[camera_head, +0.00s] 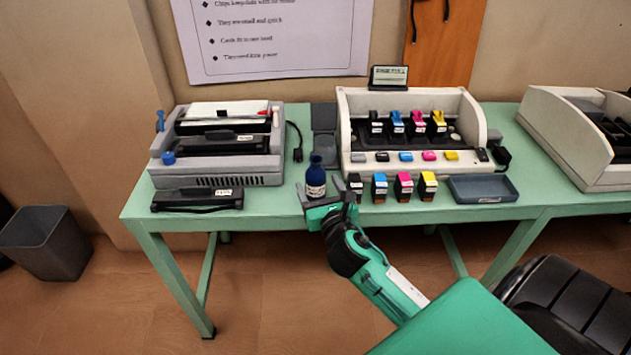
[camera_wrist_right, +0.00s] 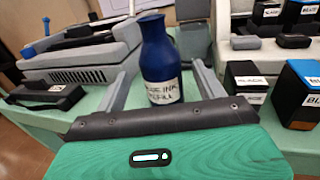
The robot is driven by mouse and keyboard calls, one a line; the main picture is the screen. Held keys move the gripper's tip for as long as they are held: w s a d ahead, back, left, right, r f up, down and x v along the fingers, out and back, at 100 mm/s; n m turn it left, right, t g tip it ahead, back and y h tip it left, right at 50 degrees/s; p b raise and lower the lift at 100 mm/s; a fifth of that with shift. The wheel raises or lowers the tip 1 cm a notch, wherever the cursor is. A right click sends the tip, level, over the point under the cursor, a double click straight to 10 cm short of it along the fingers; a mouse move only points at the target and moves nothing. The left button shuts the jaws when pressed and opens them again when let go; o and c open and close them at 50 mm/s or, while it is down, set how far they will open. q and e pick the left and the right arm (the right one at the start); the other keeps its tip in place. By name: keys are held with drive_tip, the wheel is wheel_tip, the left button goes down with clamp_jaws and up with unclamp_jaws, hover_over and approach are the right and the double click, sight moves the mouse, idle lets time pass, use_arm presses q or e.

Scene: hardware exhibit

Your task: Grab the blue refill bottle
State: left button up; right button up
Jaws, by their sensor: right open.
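The blue refill bottle (camera_head: 315,180) stands upright near the front edge of the green table (camera_head: 271,184), between the two printers. In the right wrist view the bottle (camera_wrist_right: 160,60) has a white ink refill label and stands between the two fingers. My right gripper (camera_head: 326,192) is open, with one finger on each side of the bottle. A small gap shows on either side in the wrist view (camera_wrist_right: 162,85), so neither finger seems to touch it. The bottle's base is hidden behind the gripper body. My left gripper is not in view.
Left of the bottle are a grey printer (camera_head: 220,150) and a black cartridge (camera_head: 197,199). To the right, small ink cartridges (camera_head: 404,186) stand before a white open printer (camera_head: 412,110). A shallow dark tray (camera_head: 483,189) lies further right. A bin (camera_head: 45,243) stands on the floor.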

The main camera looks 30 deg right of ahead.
sight(313, 172)
drive_tip(key=shift+x, duration=2.65)
drive_tip(key=shift+r, duration=0.2)
drive_tip(key=c, duration=1.1)
